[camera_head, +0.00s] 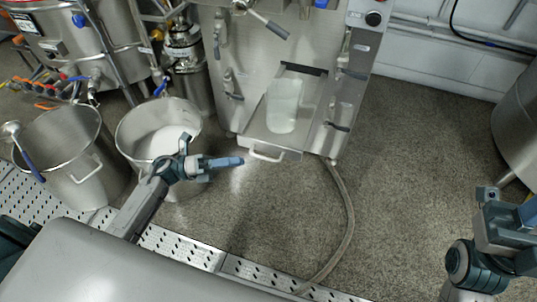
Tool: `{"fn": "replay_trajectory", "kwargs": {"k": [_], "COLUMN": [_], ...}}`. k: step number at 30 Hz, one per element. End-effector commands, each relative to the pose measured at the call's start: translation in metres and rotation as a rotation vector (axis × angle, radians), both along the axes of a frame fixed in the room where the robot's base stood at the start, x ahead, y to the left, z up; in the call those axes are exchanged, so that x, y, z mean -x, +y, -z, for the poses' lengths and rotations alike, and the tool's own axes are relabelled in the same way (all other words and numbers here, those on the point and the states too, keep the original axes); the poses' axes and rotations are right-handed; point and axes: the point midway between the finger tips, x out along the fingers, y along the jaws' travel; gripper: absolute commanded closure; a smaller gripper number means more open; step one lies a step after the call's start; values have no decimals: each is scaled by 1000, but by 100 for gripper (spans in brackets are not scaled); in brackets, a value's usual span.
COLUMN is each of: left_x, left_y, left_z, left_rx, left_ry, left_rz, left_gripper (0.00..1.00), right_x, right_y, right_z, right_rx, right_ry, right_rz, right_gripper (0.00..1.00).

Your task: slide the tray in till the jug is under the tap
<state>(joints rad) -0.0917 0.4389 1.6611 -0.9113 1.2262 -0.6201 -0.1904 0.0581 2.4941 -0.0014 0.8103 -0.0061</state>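The metal tray (258,136) sticks out of the recess in the front of the steel machine, with a pale bar handle (266,157) on its front edge. A translucent whitish jug (284,106) stands upright on the tray, in front of the dark slot at its back. I cannot make out the tap's outlet. My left gripper (226,162) is just left of the handle, its blue fingers pointing right at it, with a small gap seeming to remain. Whether its fingers are parted is unclear. My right gripper (526,214) is at the right edge, partly cut off, far from the tray.
A steel pot with white contents (136,146) stands behind my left gripper, and another steel pot (62,130) is farther left. A hose (347,205) runs over the floor from the machine. The speckled floor (420,150) right of it is clear.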

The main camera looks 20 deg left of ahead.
Motion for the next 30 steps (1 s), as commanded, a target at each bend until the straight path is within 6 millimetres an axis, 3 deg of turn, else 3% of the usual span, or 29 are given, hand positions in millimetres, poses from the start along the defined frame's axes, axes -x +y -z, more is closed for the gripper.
{"fn": "replay_trajectory", "kwargs": {"k": [9, 15, 28, 30], "left_x": [-19, -28, -31, -31], "left_y": [-55, -81, -91, -91], "left_z": [-14, -20, -23, -23], "left_rx": [7, 5, 2, 2], "left_ry": [-6, -3, -2, -2], "left_rz": [-3, -3, -3, -3], "left_gripper": [82, 82, 82, 94], "right_x": [-1, -1, -1, -1], "right_y": [0, 0, 0, 0], "right_z": [4, 5, 5, 5], "right_rx": [-5, -8, -9, -9], "right_ry": [-1, -2, -3, -2], "right_rz": [4, 6, 7, 7], "right_gripper": [66, 66, 66, 66]}}
